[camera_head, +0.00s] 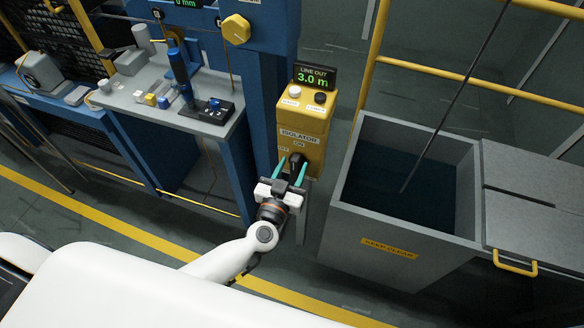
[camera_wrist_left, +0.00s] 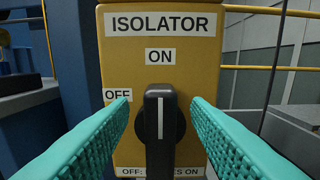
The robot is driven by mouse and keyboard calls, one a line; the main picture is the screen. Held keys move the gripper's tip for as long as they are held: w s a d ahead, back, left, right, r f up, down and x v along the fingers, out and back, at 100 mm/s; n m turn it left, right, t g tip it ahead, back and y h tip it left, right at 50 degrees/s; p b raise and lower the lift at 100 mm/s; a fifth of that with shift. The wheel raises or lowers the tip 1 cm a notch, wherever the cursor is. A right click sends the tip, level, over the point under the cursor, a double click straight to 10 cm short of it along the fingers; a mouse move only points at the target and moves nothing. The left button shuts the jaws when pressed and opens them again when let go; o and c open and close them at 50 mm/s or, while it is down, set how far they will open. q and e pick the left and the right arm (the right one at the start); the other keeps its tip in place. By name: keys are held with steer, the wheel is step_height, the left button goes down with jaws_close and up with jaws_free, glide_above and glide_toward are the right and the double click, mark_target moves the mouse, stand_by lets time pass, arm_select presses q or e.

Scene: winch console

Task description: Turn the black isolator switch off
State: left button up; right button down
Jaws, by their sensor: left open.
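The black isolator switch (camera_wrist_left: 160,130) is a rotary handle on a yellow box (camera_wrist_left: 210,75) in the left wrist view. Its white line stands upright and points at the ON label (camera_wrist_left: 160,57). The OFF label (camera_wrist_left: 117,94) is to the left of the handle. The switch also shows in the head view (camera_head: 297,160), just beyond my fingertips. My left gripper (camera_head: 292,168) is open, with its teal fingers on either side of the handle. In the left wrist view, gaps show between the handle and both fingers (camera_wrist_left: 160,112). My right gripper is not in view.
Above the switch, the box carries a white button (camera_head: 294,91), a black button (camera_head: 320,98) and a display (camera_head: 314,76) reading 3.0 m. A grey open bin (camera_head: 345,190) stands to the right. A blue console with a lever (camera_head: 179,70) stands to the left.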

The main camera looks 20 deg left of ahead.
arm_select(q)
steer(key=shift+w, duration=0.15)
steer(key=shift+c, duration=0.4)
jaws_close()
